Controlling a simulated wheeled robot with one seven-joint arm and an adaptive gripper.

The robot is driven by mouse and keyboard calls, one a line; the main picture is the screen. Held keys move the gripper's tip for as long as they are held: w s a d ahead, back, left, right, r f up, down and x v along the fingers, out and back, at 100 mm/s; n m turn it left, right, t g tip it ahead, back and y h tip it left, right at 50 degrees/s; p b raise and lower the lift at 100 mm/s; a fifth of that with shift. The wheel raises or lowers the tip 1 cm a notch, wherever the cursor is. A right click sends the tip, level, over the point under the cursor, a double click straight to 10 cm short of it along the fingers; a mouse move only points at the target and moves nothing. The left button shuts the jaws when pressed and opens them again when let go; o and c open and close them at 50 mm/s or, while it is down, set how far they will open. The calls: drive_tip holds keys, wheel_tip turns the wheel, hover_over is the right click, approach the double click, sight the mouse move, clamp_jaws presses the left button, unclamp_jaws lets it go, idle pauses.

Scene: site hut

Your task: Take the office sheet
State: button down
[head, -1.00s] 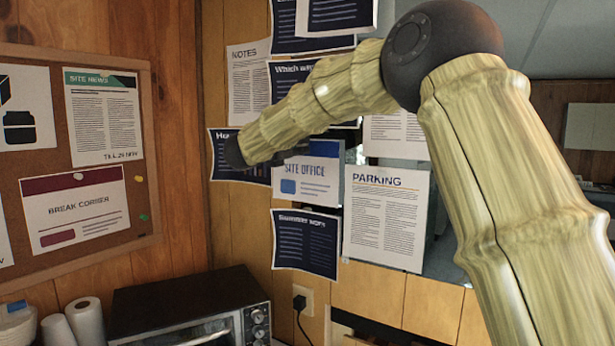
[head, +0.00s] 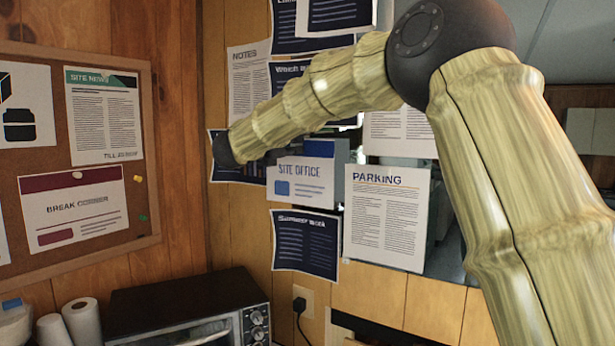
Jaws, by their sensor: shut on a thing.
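The office sheet (head: 300,182), white with "SITE OFFICE" in blue and a blue block, shows in the head view in the middle of the wall papers, slightly tilted. My arm reaches across from the right, and its dark wrist end is just up and left of the sheet, over a dark blue sheet (head: 218,172). My gripper's fingers are hidden behind my own arm, so their hold on the sheet cannot be seen.
A "PARKING" sheet (head: 387,220) hangs at right, a dark blue sheet (head: 306,242) below, a "NOTES" sheet (head: 248,85) above left. A cork board (head: 40,185) is on the left wall. A toaster oven (head: 190,300) and paper rolls (head: 82,320) stand below.

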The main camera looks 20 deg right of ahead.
drive_tip(key=shift+s+a, duration=0.1)
drive_tip(key=shift+a, duration=0.05)
idle(0.3)
drive_tip(key=shift+s+a+r+b, duration=0.45)
drive_tip(key=shift+s+a+r, duration=0.3)
drive_tip(key=shift+a, duration=0.2)
drive_tip(key=shift+s+a+r+b, duration=0.4)
drive_tip(key=shift+s+a+r, duration=0.35)
drive_tip(key=shift+a, duration=0.2)
